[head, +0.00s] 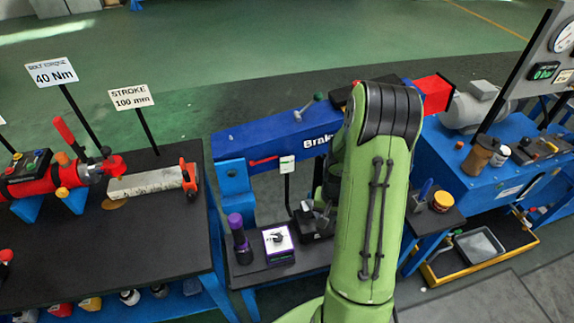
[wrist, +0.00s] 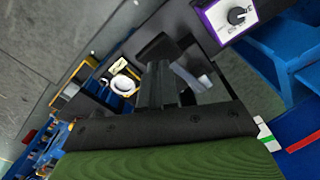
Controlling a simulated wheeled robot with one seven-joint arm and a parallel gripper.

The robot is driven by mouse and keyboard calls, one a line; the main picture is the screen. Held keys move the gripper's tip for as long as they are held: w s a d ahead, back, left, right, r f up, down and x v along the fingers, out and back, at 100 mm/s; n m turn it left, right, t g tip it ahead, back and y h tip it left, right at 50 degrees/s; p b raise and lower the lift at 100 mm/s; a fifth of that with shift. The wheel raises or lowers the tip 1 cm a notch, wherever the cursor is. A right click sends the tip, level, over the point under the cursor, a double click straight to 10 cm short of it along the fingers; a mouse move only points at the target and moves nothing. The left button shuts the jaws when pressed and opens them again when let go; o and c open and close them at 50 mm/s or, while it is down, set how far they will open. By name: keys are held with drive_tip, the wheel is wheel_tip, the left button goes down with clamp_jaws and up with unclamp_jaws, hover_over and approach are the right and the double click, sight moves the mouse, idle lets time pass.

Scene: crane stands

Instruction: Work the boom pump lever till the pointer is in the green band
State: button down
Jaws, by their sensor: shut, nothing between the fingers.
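My gripper (wrist: 160,55) shows in the wrist view as dark fingers that are together with nothing between them. In the head view it is mostly hidden behind my green arm. A pale grey bar (wrist: 190,78) lies just right of the fingers in the wrist view; I cannot tell whether it is the pump lever. A short lever with a greenish knob (head: 309,105) stands on the blue boom (head: 262,137) in the head view. A round gauge (head: 565,37) is on the panel at the upper right; its pointer and any green band are too small to read.
The dial box also shows in the wrist view (wrist: 232,20). A yellow-rimmed tray (head: 432,276) is at right. Signs stand on the left table.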

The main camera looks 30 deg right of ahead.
drive_tip(key=shift+f, duration=0.1)
wheel_tip(320, 180, down, 9)
drive_tip(key=b, duration=0.8)
wheel_tip(320, 180, up, 10)
drive_tip(key=p, duration=0.7)
drive_tip(key=shift+f, duration=0.35)
drive_tip(key=shift+f, duration=0.15)
idle(1.0)
wheel_tip(320, 180, down, 9)
drive_tip(key=b, duration=0.9)
wheel_tip(320, 180, up, 10)
drive_tip(key=p, duration=0.8)
drive_tip(key=shift+f, duration=0.35)
drive_tip(key=shift+f, duration=0.1)
idle(0.8)
